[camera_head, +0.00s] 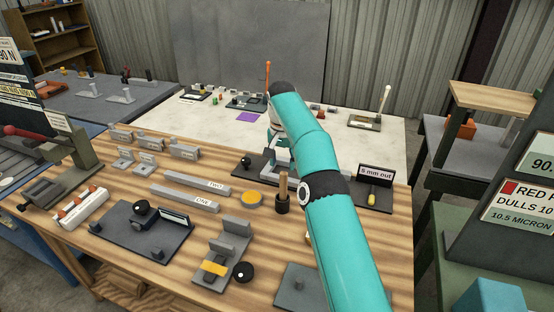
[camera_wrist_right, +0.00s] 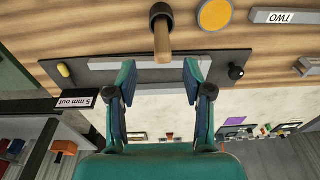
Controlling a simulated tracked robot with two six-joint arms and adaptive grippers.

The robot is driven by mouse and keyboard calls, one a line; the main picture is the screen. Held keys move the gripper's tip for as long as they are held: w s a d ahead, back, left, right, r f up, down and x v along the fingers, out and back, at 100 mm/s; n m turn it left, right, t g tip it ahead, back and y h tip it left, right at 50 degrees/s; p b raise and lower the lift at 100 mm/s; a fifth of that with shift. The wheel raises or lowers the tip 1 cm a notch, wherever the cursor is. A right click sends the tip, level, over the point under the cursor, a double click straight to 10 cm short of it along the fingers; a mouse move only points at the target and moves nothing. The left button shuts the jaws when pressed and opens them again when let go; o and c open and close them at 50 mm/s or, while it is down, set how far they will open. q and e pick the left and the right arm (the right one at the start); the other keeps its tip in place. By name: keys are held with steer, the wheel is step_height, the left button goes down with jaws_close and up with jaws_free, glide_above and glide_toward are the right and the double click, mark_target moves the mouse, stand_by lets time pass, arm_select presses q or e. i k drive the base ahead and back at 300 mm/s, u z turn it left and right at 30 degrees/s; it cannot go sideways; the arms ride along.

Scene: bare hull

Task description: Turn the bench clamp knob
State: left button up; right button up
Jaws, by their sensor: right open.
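A grey bench clamp (camera_head: 232,240) with a yellow piece in it stands near the front of the wooden bench. A black round knob (camera_head: 243,271) with a pale dot sits at its right side. My right arm reaches in from the lower right, away from this clamp, toward the bench's far edge. My right gripper is mostly hidden behind the arm in the head view. In the right wrist view my right gripper (camera_wrist_right: 158,78) is open and empty, its fingers over a dark plate (camera_wrist_right: 85,70) with a black knob (camera_wrist_right: 236,72) at one end. My left gripper is not in view.
A wooden handle in a black base (camera_head: 283,195) stands close to my right arm. Grey bars, a dark plate fixture (camera_head: 140,235) and an orange disc (camera_head: 251,198) crowd the bench. A pale table (camera_head: 220,125) lies behind.

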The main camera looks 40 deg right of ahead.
mark_target(244, 271)
steer(key=k, duration=1.5)
